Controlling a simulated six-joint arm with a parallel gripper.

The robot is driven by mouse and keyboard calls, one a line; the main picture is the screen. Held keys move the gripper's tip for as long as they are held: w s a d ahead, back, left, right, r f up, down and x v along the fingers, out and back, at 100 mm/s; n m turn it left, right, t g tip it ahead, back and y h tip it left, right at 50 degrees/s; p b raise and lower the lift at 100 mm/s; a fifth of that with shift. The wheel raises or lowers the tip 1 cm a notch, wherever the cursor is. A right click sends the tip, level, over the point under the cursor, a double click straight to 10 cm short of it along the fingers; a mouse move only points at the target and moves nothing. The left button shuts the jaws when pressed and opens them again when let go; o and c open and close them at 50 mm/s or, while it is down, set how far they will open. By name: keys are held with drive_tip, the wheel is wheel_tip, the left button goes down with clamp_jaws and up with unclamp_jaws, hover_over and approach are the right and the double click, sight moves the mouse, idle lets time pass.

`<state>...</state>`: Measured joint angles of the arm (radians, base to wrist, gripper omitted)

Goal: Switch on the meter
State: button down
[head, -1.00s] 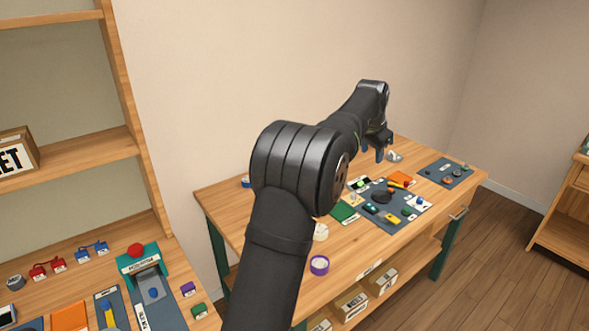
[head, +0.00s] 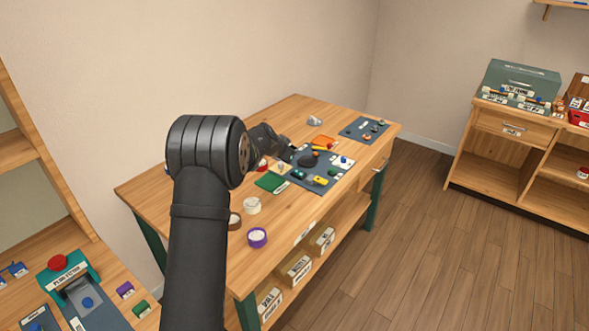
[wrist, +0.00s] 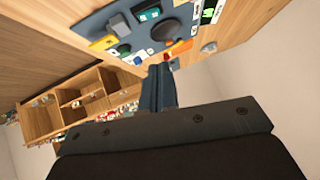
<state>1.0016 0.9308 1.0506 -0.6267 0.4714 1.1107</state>
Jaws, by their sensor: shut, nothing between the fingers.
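My gripper (wrist: 160,74) shows in the wrist view with its two blue-grey fingers close together, shut and empty. In the head view my arm reaches over the wooden workbench (head: 190,190), and the gripper end is small and partly hidden near the dark mat (head: 330,183). A small yellow item (head: 320,181), perhaps the meter, lies on the front part of the mat. It also seems to show in the wrist view as a yellow patch (wrist: 105,43). Its switch is too small to make out. The gripper appears apart from it.
The mat also holds a round black item (head: 308,161) and several small parts. A green pad (head: 270,182), a purple tape roll (head: 257,238) and a pale roll (head: 252,205) lie nearer. A second mat (head: 364,130) lies at the far end. Shelves with a teal case (head: 520,80) stand right.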

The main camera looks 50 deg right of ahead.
hover_over(299, 173)
drive_tip(key=a, duration=0.2)
wheel_tip(299, 173, down, 7)
drive_tip(key=shift+d+f, duration=0.1)
drive_tip(key=shift+d, duration=0.05)
drive_tip(key=shift+w+f, duration=0.25)
drive_tip(key=shift+f, duration=0.95)
drive_tip(key=shift+w+f, duration=0.15)
drive_tip(key=shift+f, duration=0.45)
drive_tip(key=shift+f, duration=0.1)
